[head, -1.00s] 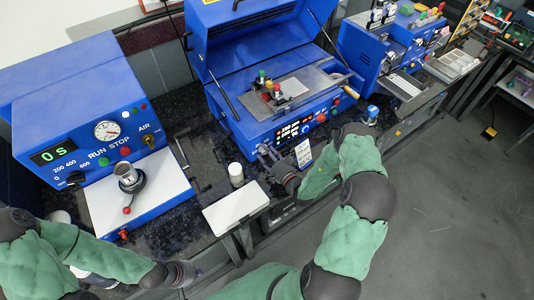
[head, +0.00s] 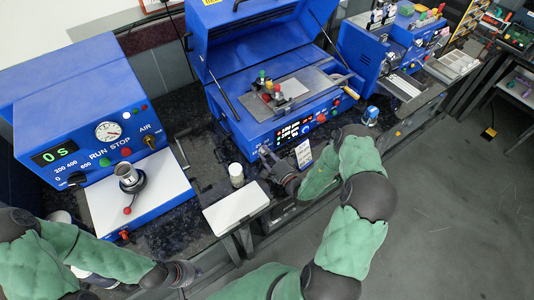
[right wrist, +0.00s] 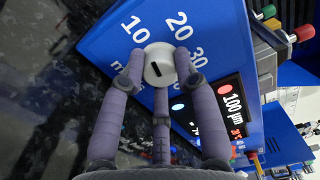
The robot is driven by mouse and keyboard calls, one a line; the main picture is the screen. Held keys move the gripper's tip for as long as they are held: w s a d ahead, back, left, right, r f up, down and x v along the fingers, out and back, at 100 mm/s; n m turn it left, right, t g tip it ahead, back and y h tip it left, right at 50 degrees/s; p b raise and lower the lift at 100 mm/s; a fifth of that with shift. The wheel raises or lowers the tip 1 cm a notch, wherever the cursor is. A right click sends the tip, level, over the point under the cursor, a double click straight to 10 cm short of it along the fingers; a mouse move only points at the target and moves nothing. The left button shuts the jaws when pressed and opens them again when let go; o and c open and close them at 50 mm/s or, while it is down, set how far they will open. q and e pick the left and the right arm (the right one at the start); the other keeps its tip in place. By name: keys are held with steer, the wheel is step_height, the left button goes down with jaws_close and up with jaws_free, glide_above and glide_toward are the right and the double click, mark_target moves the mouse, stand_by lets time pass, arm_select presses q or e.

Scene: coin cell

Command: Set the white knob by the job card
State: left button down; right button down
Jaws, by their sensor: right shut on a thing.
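The white knob (right wrist: 158,66) sits on the blue machine's front panel, among the printed numbers 10, 20 and 30. A short dark mark on its face tilts up and left, roughly toward the 10. My right gripper (right wrist: 158,75) is shut on the knob, fingers around its rim. In the head view my right gripper (head: 266,155) is at the panel's left end, and the knob is hidden there. A small white card with print (head: 303,153), apparently the job card, stands right of that gripper; its text is too small to read. My left gripper (head: 184,273) is low at left, its fingers unclear.
The blue machine (head: 270,120) has an open lid and a lit display (right wrist: 233,105) reading 100 µm. A white bottle (head: 236,174) and a white block (head: 236,207) are near my right gripper.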

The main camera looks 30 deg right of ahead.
steer(key=m, duration=0.5)
steer(key=shift+m+p, duration=0.3)
steer(key=shift+p, duration=0.1)
steer(key=m, duration=0.5)
steer(key=shift+p, duration=0.4)
steer(key=m, duration=0.6)
steer(key=shift+p, duration=0.4)
steer(key=m, duration=0.4)
steer(key=shift+f+m, duration=0.15)
steer(key=shift+m, duration=0.15)
steer(key=shift+m+p, duration=0.3)
steer(key=c, duration=0.9)
jaws_free()
